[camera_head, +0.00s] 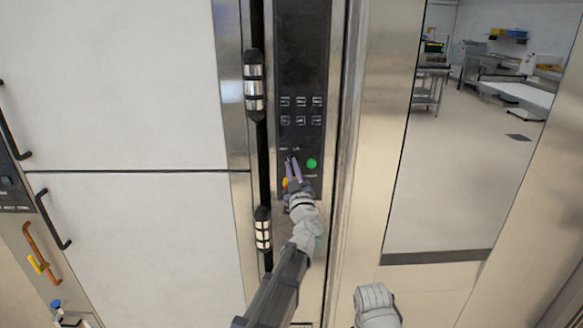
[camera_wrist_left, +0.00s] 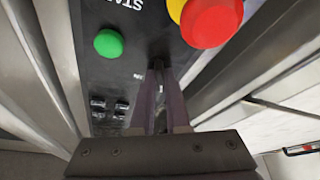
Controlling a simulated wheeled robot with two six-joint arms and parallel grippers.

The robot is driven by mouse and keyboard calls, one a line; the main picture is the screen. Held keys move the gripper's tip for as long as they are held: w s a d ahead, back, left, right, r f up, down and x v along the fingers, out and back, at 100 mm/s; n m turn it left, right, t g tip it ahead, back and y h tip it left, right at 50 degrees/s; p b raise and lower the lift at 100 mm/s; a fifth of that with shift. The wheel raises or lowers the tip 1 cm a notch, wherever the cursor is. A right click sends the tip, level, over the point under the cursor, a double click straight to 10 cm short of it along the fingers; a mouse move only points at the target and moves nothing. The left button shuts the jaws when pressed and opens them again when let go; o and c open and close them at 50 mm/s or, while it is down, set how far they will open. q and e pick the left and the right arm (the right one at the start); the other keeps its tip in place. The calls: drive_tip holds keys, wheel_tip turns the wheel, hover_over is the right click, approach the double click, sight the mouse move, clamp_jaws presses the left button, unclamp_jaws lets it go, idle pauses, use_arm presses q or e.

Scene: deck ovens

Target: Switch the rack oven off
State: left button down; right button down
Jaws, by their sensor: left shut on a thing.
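The rack oven's black control panel (camera_head: 302,75) stands upright in the middle of the head view. My left gripper (camera_head: 291,163) reaches up to its lower part. In the left wrist view my left gripper (camera_wrist_left: 158,72) has its two fingertips close together on a small dark switch (camera_wrist_left: 157,48) on the panel. The fingertips hide most of this switch, so its setting cannot be told. A green button (camera_head: 311,163) sits just right of the fingertips, and shows at left in the wrist view (camera_wrist_left: 108,43). My right gripper is not in view.
A red stop button on a yellow base (camera_wrist_left: 212,20) juts out close beside the left fingers. Rows of small buttons (camera_head: 301,110) lie above. A black vertical bar (camera_head: 264,180) with metal fittings runs left of the panel. A steel-framed glass pane (camera_head: 455,150) is at right.

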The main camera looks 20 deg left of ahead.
use_arm(q)
drive_tip(key=shift+n, duration=0.6)
drive_tip(key=c, duration=0.9)
unclamp_jaws()
drive_tip(key=b+v, duration=0.2)
drive_tip(key=v, duration=0.5)
drive_tip(key=shift+s+d, duration=0.25)
drive_tip(key=shift+s, duration=0.05)
